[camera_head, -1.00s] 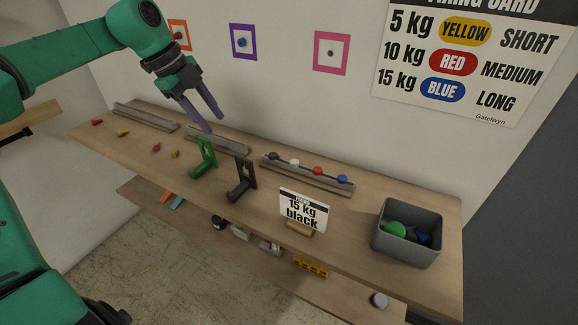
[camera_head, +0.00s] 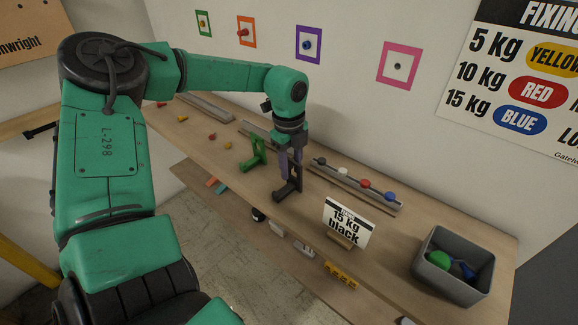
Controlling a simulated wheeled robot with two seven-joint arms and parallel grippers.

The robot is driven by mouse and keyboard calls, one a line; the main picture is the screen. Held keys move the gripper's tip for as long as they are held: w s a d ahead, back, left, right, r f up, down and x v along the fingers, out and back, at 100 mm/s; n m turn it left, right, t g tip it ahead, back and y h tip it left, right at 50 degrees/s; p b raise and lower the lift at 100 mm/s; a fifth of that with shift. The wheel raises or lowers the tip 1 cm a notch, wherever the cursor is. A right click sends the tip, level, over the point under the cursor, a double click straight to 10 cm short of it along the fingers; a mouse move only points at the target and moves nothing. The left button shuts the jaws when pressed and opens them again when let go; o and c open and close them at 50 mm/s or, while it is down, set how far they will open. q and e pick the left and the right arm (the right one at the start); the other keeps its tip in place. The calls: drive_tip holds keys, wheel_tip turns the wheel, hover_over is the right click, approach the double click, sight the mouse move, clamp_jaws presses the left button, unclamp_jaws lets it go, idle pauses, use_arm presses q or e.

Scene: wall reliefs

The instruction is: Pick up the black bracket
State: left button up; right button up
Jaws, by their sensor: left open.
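The black bracket (camera_head: 288,191) stands on the wooden shelf, just right of the green bracket (camera_head: 254,153). My left gripper (camera_head: 291,170) points down at the black bracket's upright part, with its purple-grey fingers on or right beside it. The fingers are open; I cannot tell whether they touch the bracket, and they hide part of its upright. A card reading "15 kg black" (camera_head: 347,222) stands to the right of the bracket. My right gripper is not in view.
A grey rail with several coloured knobs (camera_head: 355,186) lies behind the bracket. A grey bin (camera_head: 452,265) with green and blue pieces stands at the right. Small red and yellow pieces (camera_head: 212,136) lie at the left. A lower shelf (camera_head: 225,200) runs below.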

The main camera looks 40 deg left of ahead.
use_arm(q)
drive_tip(key=shift+w+f, duration=0.1)
drive_tip(key=shift+f, duration=0.05)
clamp_jaws()
idle(1.3)
